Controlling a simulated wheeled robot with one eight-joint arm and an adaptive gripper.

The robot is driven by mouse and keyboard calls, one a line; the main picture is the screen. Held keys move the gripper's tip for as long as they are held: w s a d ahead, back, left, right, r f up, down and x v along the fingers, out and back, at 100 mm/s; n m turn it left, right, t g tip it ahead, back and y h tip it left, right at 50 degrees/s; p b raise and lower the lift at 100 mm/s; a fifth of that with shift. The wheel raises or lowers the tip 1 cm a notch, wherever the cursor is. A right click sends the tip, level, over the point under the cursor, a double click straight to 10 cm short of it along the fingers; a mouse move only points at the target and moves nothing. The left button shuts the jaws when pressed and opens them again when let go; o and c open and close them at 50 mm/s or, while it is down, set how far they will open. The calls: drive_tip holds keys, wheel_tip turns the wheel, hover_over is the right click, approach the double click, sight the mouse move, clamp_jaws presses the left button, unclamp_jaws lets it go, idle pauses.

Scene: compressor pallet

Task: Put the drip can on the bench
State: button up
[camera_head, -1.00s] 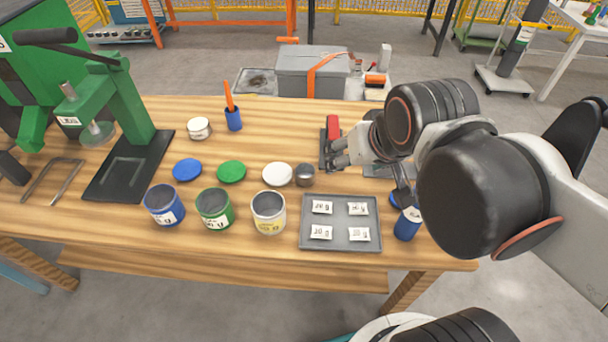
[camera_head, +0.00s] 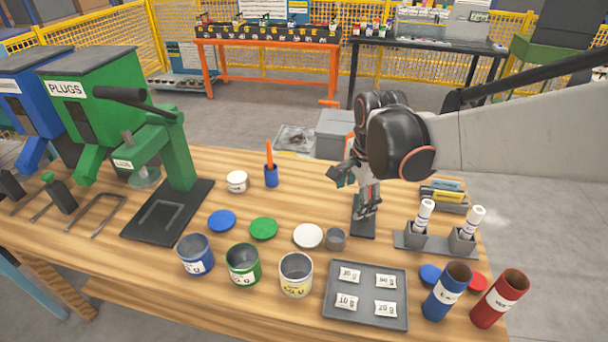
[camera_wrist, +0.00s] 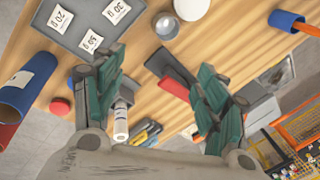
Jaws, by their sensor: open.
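No thing in view can be told for certain as the drip can. A small grey metal cup (camera_head: 336,239) stands on the wooden bench (camera_head: 215,300), beside a white lid; it also shows in the wrist view (camera_wrist: 166,27). My gripper (camera_head: 352,192) is open and empty above the back right part of the bench. In the wrist view my gripper (camera_wrist: 163,62) has its two green-padded fingers wide apart, with a red-and-black tool (camera_wrist: 174,84) below between them. The fingers hide part of this tool in the head view.
A grey tray with packets (camera_head: 335,308), open blue, green and white cans, and blue and red tubes (camera_head: 500,298) line the front. A green press (camera_head: 165,165) stands left. A grey box (camera_head: 335,130) is on the floor behind the bench.

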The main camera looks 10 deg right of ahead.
drive_tip(key=w+a+f+m+g+p, duration=0.1)
drive_tip(key=w+a+f+m+g, duration=0.15)
drive_tip(key=w+f+m, duration=0.65)
drive_tip(key=b, duration=0.2)
hover_over(336, 237)
drive_tip(key=s, duration=0.1)
drive_tip(key=shift+n, duration=0.4)
drive_tip(key=f, duration=0.6)
drive_tip(key=a+f, duration=0.1)
drive_tip(key=f, duration=0.2)
drive_tip(key=shift+s+f, duration=0.2)
drive_tip(key=shift+f, duration=0.2)
drive_tip(key=shift+s+d+f+b, duration=0.15)
drive_tip(key=shift+f+b, duration=0.55)
drive_tip(key=shift+f, duration=0.7)
drive_tip(key=shift+s+a+f+b, duration=0.1)
drive_tip(key=shift+s+f+b, duration=0.1)
drive_tip(key=shift+f+b, duration=0.85)
drive_tip(key=shift+f+p, duration=0.2)
drive_tip(key=shift+p, duration=0.2)
drive_tip(key=c, duration=1.2)
drive_tip(key=shift+r, duration=0.1)
